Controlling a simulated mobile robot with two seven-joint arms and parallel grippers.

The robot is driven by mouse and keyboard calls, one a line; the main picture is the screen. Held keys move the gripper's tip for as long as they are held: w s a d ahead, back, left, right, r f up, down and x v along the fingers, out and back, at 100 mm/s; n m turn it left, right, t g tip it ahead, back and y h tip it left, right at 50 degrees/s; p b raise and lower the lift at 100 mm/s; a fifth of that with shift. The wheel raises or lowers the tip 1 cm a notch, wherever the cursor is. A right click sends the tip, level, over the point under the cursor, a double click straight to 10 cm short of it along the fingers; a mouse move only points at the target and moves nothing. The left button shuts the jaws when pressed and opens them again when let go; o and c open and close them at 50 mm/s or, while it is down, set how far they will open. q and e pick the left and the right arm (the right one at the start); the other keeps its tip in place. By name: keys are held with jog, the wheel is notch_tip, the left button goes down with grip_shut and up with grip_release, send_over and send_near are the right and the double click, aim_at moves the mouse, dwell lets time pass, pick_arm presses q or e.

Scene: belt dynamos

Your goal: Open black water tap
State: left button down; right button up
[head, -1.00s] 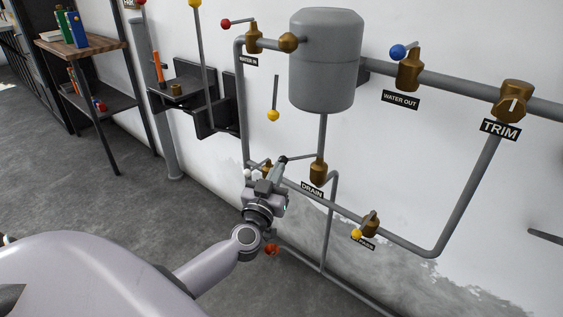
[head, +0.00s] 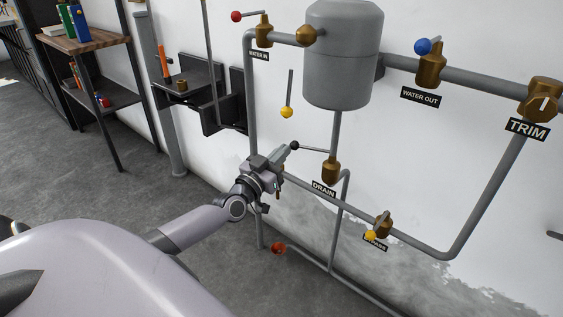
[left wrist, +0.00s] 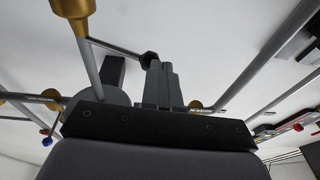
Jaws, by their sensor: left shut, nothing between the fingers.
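The black water tap is the drain valve, a brass body (head: 331,170) on the pipe below the tank. Its thin grey lever runs left to a black ball knob (head: 294,145). In the left wrist view the black knob (left wrist: 148,57) is at the fingertips, with the lever leading to the brass body (left wrist: 75,8) at upper left. My left gripper (head: 284,152) is shut and empty, its tips right beside the knob. It appears to touch the knob, but contact is not certain. My right gripper is not in view.
The grey tank (head: 343,65) hangs above. Other taps have red (head: 236,16), blue (head: 422,46) and yellow (head: 371,235) knobs. A pipe (head: 350,213) passes below the drain valve. A shelf (head: 95,41) stands at left. The floor between is open.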

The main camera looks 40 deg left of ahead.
pick_arm(q)
jog(key=w+b, duration=0.1)
jog(key=w+a+b, duration=0.1)
jog(key=w, duration=0.1)
jog(key=w+a+b, duration=0.1)
jog(key=shift+w, duration=0.35)
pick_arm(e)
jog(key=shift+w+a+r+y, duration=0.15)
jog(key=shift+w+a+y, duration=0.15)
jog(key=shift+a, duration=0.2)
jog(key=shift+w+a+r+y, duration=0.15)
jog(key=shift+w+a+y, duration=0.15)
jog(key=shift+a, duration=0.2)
pick_arm(q)
jog(key=shift+s, duration=0.1)
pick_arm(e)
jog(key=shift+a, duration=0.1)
